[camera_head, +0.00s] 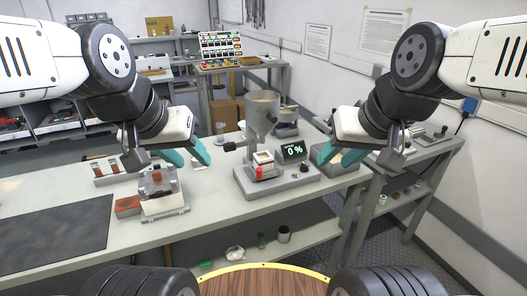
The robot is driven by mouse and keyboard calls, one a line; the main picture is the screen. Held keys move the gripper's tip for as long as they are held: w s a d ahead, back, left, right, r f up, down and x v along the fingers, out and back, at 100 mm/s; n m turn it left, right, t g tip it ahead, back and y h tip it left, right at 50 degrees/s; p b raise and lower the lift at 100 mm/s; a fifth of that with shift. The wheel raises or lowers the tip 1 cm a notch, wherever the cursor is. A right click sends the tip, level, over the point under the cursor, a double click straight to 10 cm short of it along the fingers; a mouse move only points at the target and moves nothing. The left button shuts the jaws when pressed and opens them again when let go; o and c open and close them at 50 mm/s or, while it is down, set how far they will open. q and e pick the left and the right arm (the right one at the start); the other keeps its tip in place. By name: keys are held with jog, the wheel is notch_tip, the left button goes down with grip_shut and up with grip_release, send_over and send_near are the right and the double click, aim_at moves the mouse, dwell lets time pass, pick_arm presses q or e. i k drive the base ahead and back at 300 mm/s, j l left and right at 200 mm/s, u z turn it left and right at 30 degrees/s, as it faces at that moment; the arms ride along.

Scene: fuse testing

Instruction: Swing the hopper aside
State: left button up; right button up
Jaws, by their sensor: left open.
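The hopper (262,112) is a grey cylinder with a tan top surface inside. It stands upright above the back of a grey tester base (277,185). In front of it on the base is a small white-and-red square holder (263,166), beside a black display (293,151) reading "0 %". A dark knob or handle sticks out left of the hopper. My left gripper (188,156) is open, with teal fingers, left of the hopper and apart from it. My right gripper (340,156) looks open and empty, right of the display.
A clear-topped fixture (161,192) and a reddish-brown block (127,206) stand left of the tester. A dark mat (55,240) covers the bench's left front. A second table (425,150) is at right. Bench space between fixture and tester is clear.

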aim_at(262, 108)
jog(key=k+j+u, duration=0.1)
jog(key=k+j, duration=0.55)
jog(key=j, duration=0.15)
